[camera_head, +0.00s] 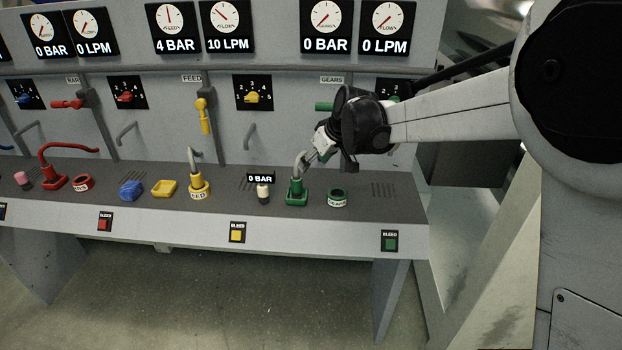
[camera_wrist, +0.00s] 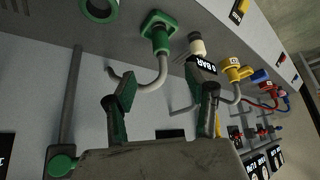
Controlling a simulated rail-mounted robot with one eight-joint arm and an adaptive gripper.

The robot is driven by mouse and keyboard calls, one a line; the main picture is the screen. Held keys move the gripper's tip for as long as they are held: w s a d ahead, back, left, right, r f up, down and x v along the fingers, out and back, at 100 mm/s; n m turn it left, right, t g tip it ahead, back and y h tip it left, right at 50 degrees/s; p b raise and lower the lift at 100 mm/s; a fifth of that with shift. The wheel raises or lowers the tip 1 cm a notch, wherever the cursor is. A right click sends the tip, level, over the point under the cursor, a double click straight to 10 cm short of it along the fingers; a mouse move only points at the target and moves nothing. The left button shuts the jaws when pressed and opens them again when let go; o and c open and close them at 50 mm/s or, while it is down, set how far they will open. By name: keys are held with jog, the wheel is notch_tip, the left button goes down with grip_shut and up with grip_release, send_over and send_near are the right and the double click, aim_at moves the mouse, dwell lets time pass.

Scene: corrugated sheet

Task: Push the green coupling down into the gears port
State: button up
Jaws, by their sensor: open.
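The green coupling (camera_head: 297,186) stands upright in a green square holder (camera_head: 297,200) on the dark ledge, with a grey bent hose rising from its top. In the wrist view the coupling (camera_wrist: 161,42) is near the top, seated in the square holder (camera_wrist: 151,20). The gears port (camera_head: 337,195), a round green ring with a white label, is just to the right and looks empty; part of it shows in the wrist view (camera_wrist: 100,12). My gripper (camera_head: 316,155) is above the coupling by its hose. In the wrist view its fingers (camera_wrist: 160,84) are apart, with the hose between them.
A white-topped fitting under a 0 BAR display (camera_head: 260,179) stands close left of the coupling. A yellow coupling (camera_head: 197,181) sits in the feed port further left. The green GEARS valve handle (camera_head: 324,106) is on the panel behind my gripper. The ledge right of the port is clear.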

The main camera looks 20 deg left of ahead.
aim_at(299, 180)
jog(key=x, duration=1)
jog(key=shift+a+r, duration=0.2)
jog(key=shift+a, duration=0.1)
jog(key=shift+x, duration=2.85)
jog(key=shift+w+d, duration=0.1)
jog(key=shift+w, duration=0.05)
grip_shut()
